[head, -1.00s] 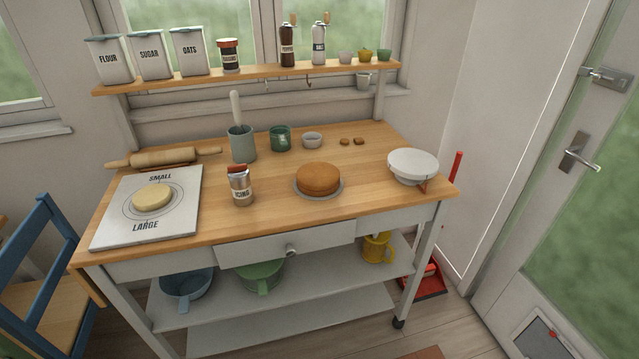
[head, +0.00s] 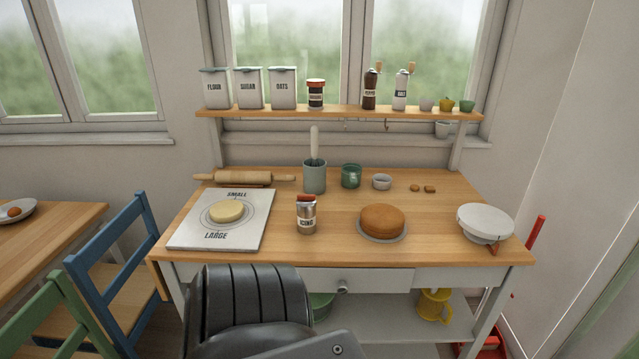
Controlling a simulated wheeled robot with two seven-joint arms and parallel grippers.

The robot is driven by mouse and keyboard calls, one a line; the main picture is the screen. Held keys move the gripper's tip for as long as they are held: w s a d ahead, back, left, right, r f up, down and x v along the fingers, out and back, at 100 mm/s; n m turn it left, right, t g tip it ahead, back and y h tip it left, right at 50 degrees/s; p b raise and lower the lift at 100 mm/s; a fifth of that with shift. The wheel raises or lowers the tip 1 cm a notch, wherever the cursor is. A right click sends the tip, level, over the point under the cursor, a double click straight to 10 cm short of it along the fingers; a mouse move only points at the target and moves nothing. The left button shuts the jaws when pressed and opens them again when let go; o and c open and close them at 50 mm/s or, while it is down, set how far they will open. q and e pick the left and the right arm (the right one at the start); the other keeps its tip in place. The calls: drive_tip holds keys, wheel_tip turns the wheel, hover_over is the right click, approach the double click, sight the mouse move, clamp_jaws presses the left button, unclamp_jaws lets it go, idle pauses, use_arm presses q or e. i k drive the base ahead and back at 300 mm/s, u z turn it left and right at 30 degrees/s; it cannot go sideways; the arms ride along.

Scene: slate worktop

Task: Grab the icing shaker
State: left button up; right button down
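The icing shaker (head: 306,218) stands upright on the wooden worktop near its front edge. It is a metal-and-clear cylinder with a reddish top and a label reading ICING. It stands between the white SMALL/LARGE board and the cake. A dark arm part of mine shows at the bottom of the head view, in front of the table and below the shaker. No gripper fingers are visible, and nothing touches the shaker.
The white board (head: 183,232) with a dough disc (head: 226,211) lies left of the shaker. The cake (head: 383,219) is to its right and a grey-green utensil pot (head: 314,178) behind it. A blue chair (head: 118,262) stands at left.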

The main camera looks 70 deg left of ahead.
sight(306, 218)
drive_tip(key=i, duration=1.05)
drive_tip(key=z, duration=0.7)
drive_tip(key=i, duration=0.35)
drive_tip(key=u, duration=3.85)
